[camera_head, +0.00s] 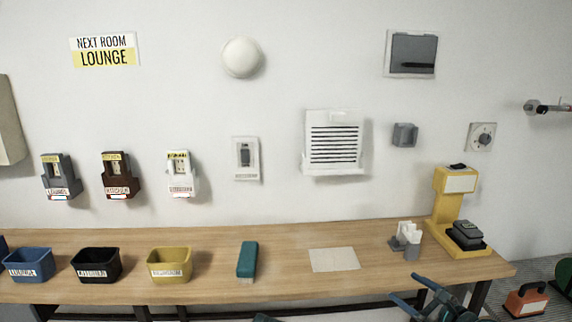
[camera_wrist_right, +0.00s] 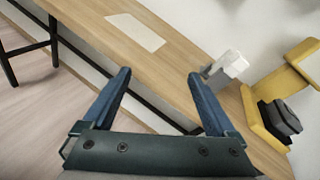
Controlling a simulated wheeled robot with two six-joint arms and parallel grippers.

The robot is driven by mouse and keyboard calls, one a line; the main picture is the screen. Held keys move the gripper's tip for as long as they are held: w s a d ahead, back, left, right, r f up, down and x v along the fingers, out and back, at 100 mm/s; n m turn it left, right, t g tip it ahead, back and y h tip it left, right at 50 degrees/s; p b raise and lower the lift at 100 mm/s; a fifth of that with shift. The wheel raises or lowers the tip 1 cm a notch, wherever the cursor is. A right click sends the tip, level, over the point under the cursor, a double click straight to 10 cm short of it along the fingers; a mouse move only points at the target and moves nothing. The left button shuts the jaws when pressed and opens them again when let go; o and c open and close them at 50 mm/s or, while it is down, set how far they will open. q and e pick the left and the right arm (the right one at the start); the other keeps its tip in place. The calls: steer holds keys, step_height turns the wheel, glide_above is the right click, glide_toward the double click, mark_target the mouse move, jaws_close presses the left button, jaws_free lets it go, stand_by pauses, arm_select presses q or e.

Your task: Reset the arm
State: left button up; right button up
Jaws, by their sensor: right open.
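My right gripper (camera_head: 414,295) is low at the right of the head view, in front of the table's front edge. Its two blue fingers are apart with nothing between them, as the right wrist view (camera_wrist_right: 160,88) also shows. My left gripper cannot be made out in the head view. The wooden table (camera_head: 215,280) runs along the wall.
Blue (camera_head: 28,265), black (camera_head: 97,265) and yellow (camera_head: 169,265) bins stand on the table's left. A small white-and-grey holder (camera_head: 406,238) and a yellow machine (camera_head: 455,205) stand at the right. Wall fittings include a vent (camera_head: 334,143) and dial (camera_head: 481,137). Mid-table is mostly clear.

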steer(key=s+a+f+n+g+y+p, duration=0.1)
steer(key=s+a+n+g+p, duration=0.3)
steer(key=a+n, duration=0.5)
steer(key=s+a+n+g+p, duration=0.1)
steer(key=a+n+g+p, duration=0.45)
steer(key=a, duration=0.55)
steer(key=s+a+r+n+g+h+p, duration=0.3)
steer(key=s+a+n+g+h+p, duration=0.2)
steer(key=n, duration=1.1)
steer(key=s+a+h+p, duration=0.1)
steer(key=s+h+p, duration=0.2)
steer(key=s, duration=0.3)
steer(key=shift+s+r+p, duration=0.15)
steer(key=shift+r+p, duration=0.05)
steer(key=shift+p, duration=0.2)
